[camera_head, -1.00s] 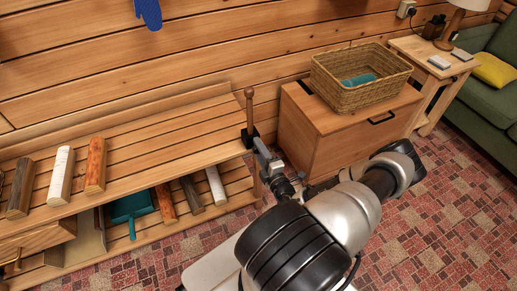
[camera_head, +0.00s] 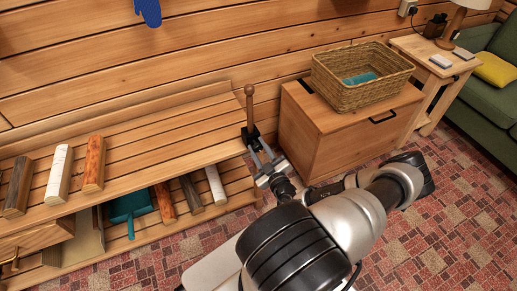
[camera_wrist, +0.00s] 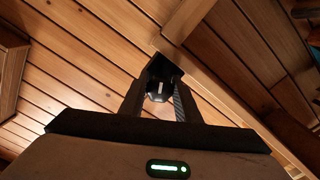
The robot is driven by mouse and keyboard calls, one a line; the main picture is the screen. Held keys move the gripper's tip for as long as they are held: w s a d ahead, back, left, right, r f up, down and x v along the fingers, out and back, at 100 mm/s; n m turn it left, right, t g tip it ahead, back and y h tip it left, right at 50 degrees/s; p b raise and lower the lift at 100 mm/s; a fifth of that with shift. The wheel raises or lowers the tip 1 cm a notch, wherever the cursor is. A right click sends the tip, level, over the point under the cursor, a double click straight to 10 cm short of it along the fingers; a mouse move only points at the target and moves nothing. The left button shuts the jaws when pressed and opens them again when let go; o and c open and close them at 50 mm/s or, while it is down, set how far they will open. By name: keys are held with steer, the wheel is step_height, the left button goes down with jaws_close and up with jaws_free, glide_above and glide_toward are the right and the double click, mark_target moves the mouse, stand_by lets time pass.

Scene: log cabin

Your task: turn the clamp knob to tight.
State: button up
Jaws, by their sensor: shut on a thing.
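A black clamp (camera_head: 251,134) sits at the right end of the slatted wooden bench, with an upright wooden post (camera_head: 249,103) rising from it. My gripper (camera_head: 261,152) reaches to the clamp from the front right. In the wrist view, my gripper (camera_wrist: 158,95) has one finger on each side of the black clamp knob (camera_wrist: 158,88) and is shut on it. A small pale mark shows on the knob's face. The knob is mostly hidden by the fingers in the head view, and I cannot read its setting.
A wooden chest (camera_head: 330,135) with a wicker basket (camera_head: 355,95) on top stands close to the right of the clamp. Several logs and a teal dustpan (camera_head: 130,206) lie on the bench's two levels (camera_head: 170,130). Patterned carpet (camera_head: 450,220) covers the floor.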

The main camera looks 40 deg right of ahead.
steer(key=m+b, duration=0.1)
steer(key=m, duration=0.4)
steer(key=shift+a+m, duration=0.15)
steer(key=shift+m, duration=0.25)
stand_by(0.3)
steer(key=o, duration=1)
steer(key=p+v, duration=0.2)
steer(key=v, duration=1.5)
steer(key=shift+s+p, duration=0.25)
steer(key=shift+p, duration=0.05)
